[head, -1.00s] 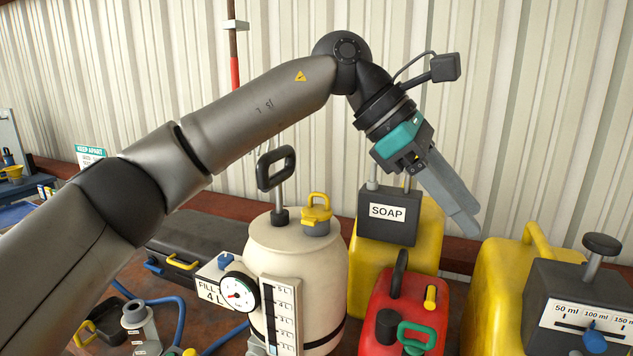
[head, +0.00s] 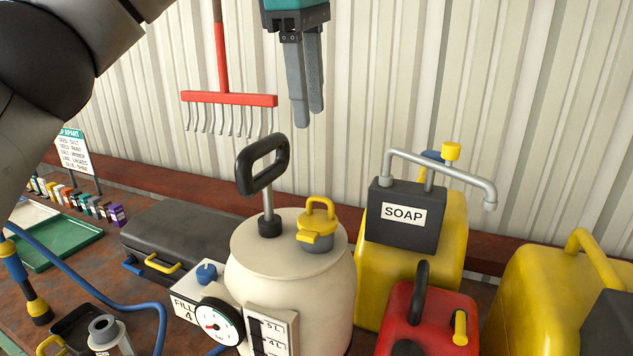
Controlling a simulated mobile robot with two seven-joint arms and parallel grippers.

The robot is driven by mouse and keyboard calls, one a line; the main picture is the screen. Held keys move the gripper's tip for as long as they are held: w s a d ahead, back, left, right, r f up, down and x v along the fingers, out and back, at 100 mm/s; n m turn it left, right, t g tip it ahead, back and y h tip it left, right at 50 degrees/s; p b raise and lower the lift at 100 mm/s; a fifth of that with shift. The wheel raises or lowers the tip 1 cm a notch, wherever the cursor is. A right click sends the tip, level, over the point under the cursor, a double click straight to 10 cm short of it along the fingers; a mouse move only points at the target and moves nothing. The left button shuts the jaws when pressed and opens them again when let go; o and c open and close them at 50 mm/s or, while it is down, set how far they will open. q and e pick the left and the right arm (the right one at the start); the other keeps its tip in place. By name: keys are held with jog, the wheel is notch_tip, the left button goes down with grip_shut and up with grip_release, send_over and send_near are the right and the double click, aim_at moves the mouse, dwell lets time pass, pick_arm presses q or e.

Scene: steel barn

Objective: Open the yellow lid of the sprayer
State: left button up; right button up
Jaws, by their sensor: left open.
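The sprayer (head: 285,285) is a cream tank standing on the bench, with a black pump handle (head: 263,165) on top and a pressure gauge (head: 218,322) at its front. Its yellow lid (head: 318,216) sits on a grey neck at the right of the tank's top, with a raised loop and a small front tab; it looks closed. My left gripper (head: 308,122) points down, empty and open with a narrow gap, above the lid and apart from it. My right gripper is not in view.
Right of the sprayer stand a yellow SOAP canister (head: 445,240) with a pipe spout, a red can (head: 430,318) and another yellow can (head: 535,290). A dark case (head: 185,240) lies left. A red rake (head: 228,98) hangs on the wall behind.

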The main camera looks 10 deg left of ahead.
pick_arm(q)
notch_tip(320, 180, down, 4)
send_over(317, 217)
jog(key=f, duration=0.7)
jog(key=shift+s+f, duration=0.2)
jog(key=shift+w+f, duration=0.15)
jog(key=shift+f, duration=0.45)
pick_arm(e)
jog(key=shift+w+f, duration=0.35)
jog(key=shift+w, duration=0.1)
pick_arm(q)
jog(key=shift+c, duration=0.4)
grip_shut()
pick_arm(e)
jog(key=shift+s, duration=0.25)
